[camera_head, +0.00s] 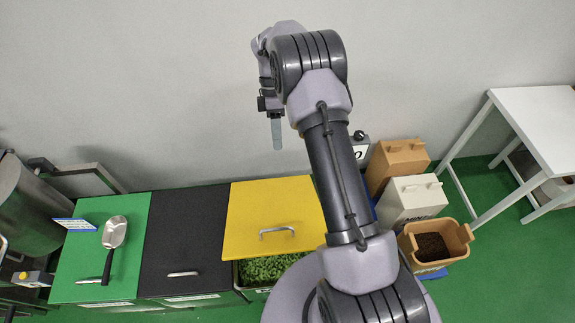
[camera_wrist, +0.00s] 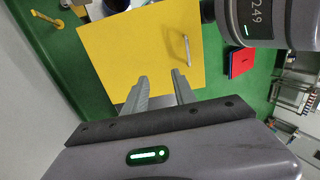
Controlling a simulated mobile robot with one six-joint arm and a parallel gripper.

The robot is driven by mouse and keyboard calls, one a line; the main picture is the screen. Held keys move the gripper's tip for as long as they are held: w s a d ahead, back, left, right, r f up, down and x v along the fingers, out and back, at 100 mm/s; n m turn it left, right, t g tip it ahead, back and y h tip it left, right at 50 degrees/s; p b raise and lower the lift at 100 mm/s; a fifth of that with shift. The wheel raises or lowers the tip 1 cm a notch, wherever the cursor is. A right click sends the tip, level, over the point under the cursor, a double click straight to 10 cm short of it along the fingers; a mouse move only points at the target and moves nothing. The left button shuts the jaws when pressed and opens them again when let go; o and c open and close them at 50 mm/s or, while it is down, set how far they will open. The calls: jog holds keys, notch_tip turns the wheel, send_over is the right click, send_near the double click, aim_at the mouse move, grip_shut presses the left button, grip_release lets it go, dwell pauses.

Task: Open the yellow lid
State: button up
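The yellow lid (camera_head: 270,205) covers the back of a bin. Green leaves (camera_head: 265,268) show in the bin below its front edge, so it stands partly open. The lid's silver handle (camera_head: 277,230) is near that edge. In the wrist view, the yellow lid (camera_wrist: 130,50) fills much of the upper middle, with its handle (camera_wrist: 187,50) at right. My gripper (camera_wrist: 159,78) is open, with a gap between its fingers and nothing in it. In the head view, my gripper (camera_head: 277,148) points down in front of the wall, above and apart from the lid.
A black lid (camera_head: 185,235) and a green lid (camera_head: 75,265) lie to the left; a metal scoop (camera_head: 114,232) rests on the green one. Tan and white boxes (camera_head: 410,198) and an open tan bin (camera_head: 408,243) stand at right. A white table (camera_head: 540,115) stands farther right.

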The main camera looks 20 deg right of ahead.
jog(key=s+a+r+b, duration=0.1)
jog(key=s, duration=1)
jog(key=shift+s+a, duration=0.15)
jog(key=shift+a, duration=0.2)
